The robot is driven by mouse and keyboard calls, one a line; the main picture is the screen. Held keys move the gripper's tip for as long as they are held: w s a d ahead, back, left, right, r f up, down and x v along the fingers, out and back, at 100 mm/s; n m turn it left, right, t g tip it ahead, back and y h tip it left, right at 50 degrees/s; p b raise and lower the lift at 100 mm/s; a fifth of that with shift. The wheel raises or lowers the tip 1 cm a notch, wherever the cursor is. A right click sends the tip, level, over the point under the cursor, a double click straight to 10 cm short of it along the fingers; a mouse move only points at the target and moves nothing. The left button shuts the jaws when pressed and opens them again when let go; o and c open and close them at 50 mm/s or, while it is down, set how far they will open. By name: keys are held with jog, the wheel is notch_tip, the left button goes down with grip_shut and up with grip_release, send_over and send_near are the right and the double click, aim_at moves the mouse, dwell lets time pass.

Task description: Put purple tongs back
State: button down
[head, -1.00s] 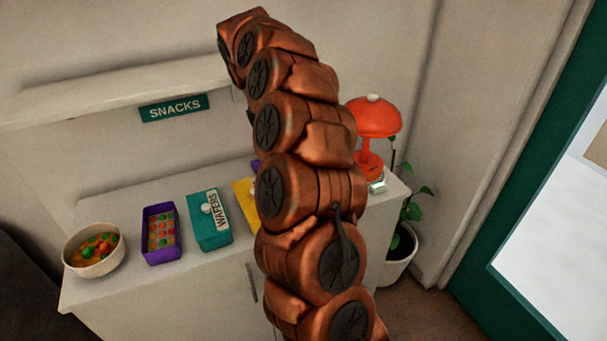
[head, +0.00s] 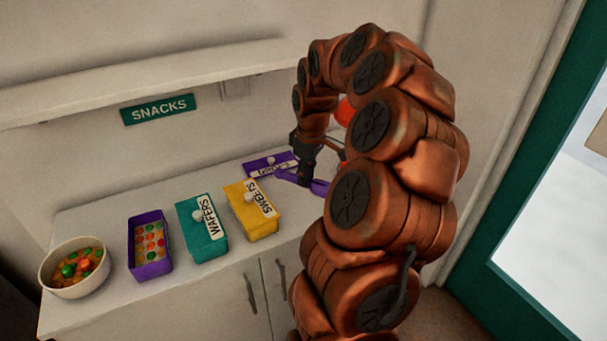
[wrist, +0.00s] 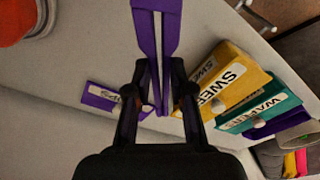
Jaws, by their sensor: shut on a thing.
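My gripper (head: 303,172) is shut on the purple tongs (head: 320,187) above the right part of the white counter. In the wrist view the gripper (wrist: 158,85) closes around the tongs (wrist: 156,35), whose two purple arms lie close together and run up out of the picture. A purple lid (head: 258,163) with a white label lies behind the gripper; its writing is hard to read. An open purple box (head: 149,266) holding several coloured round sweets stands further left.
A teal WAFERS box (head: 190,232) and a yellow SWEETS box (head: 258,229), both lidded, stand between the purple box and my gripper. A bowl (head: 58,287) of sweets stands at the left end. A shelf (head: 130,85) runs above; an orange lamp is mostly hidden behind my arm.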

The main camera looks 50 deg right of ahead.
jog(key=shift+f+b, duration=0.6)
jog(key=shift+f, duration=2.75)
jog(key=shift+f+b, duration=0.4)
jog(key=shift+f, duration=0.2)
jog(key=c, duration=0.9)
grip_release()
jog(key=shift+c, duration=0.2)
notch_tip(320, 180, up, 12)
jog(key=s, duration=0.1)
jog(key=shift+d, duration=0.2)
